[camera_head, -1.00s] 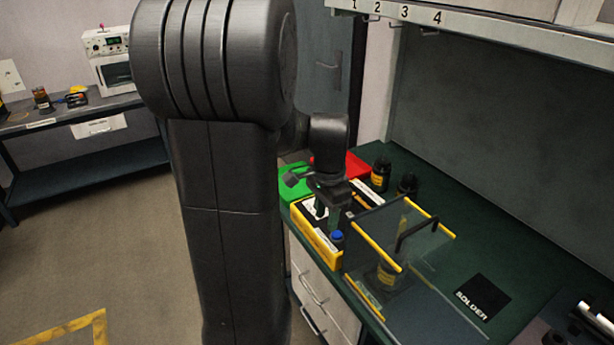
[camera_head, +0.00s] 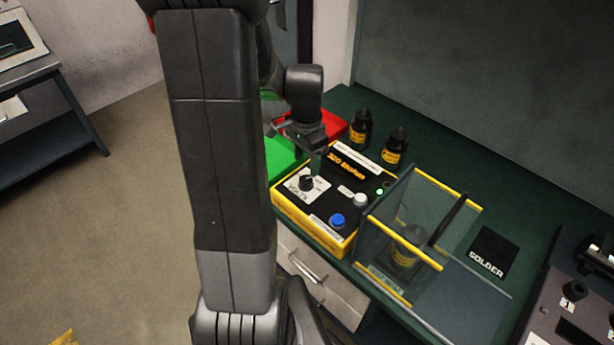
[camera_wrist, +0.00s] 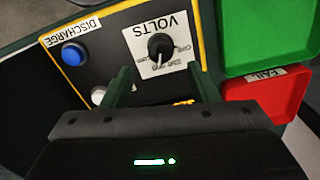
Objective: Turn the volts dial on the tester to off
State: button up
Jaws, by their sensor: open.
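The tester (camera_head: 300,222) is a yellow box with a black top on the green bench. Its black volts dial (camera_head: 307,183) sits on a white VOLTS label, upside down in the wrist view, where the dial (camera_wrist: 160,46) shows too. The small position words are too blurred to read surely. My gripper (camera_head: 315,160) is above the tester, just behind the dial. In the wrist view my gripper (camera_wrist: 162,86) is open, its two green-tinted fingers apart and empty, with the dial beyond the gap between them. I see no contact with the dial.
The tester also has a blue discharge button (camera_head: 337,221), a white button (camera_head: 360,200) and a lit green lamp (camera_head: 380,191). A clear yellow-edged guard (camera_head: 410,235) stands close right. Green (camera_head: 284,160) and red (camera_head: 326,124) trays lie behind. Dark bottles (camera_head: 361,128) stand at the back.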

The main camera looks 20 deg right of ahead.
aim_at(306, 179)
notch_tip(306, 179, down, 7)
jog(key=shift+f, duration=0.1)
dwell(0.4)
jog(key=c, duration=1)
